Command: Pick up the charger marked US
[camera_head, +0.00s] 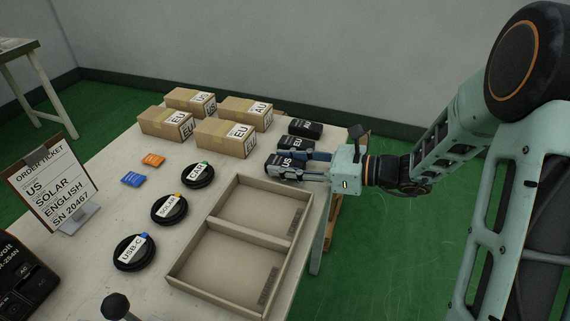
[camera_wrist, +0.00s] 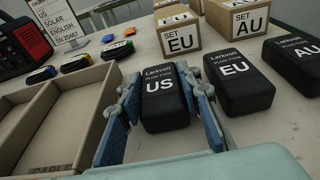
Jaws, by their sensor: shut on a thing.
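The charger marked US (camera_wrist: 161,98) is a black block with white lettering. In the wrist view it sits between the two blue finger pads of my gripper (camera_wrist: 165,115). In the head view the US charger (camera_head: 283,162) shows between the fingers of my gripper (camera_head: 300,166) at the table's right side. The gripper is shut on it. The charger is upright, at about table height; I cannot tell whether it touches the table. A black charger marked EU (camera_wrist: 237,82) stands just right of the gripper, and one marked AU (camera_wrist: 295,62) stands beyond it.
A two-compartment tray (camera_head: 212,279) is left of the gripper. Several cardboard boxes (camera_head: 218,140) stand behind. Cable coils marked CAR (camera_head: 197,177), SOLAR (camera_head: 168,210) and USB-C (camera_head: 131,253) lie left of the tray. An order ticket (camera_head: 50,180) reads US, SOLAR, ENGLISH, SN 20467.

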